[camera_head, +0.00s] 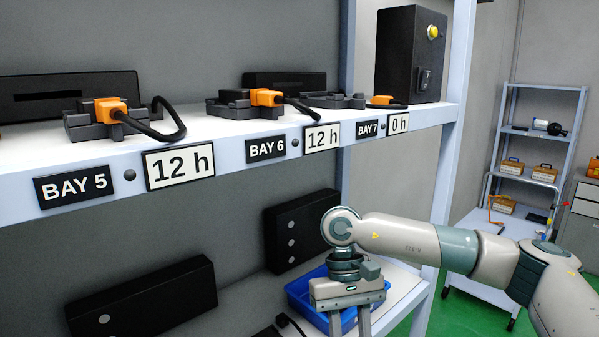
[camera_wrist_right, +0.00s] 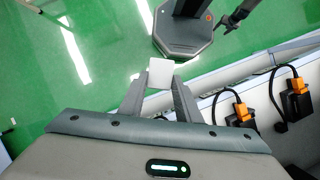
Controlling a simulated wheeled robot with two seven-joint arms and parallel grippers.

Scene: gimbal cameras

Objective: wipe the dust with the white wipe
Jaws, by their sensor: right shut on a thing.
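The white wipe (camera_wrist_right: 161,72) is a pale square held between the fingertips of my right gripper in the right wrist view. My right gripper (camera_head: 349,326) points down in the head view, in front of the lower shelf and the blue tray; its fingertips are cut off by the bottom edge, so the wipe does not show there. My left gripper is in neither view. I cannot make out any dust in these frames.
An upper shelf (camera_head: 228,150) with bay labels carries dark docks with orange plugs and a black box (camera_head: 410,55). Below, a blue tray (camera_head: 297,296) and black units (camera_head: 150,300) stand on the lower shelf. Green floor (camera_wrist_right: 60,90) is open beside the shelf.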

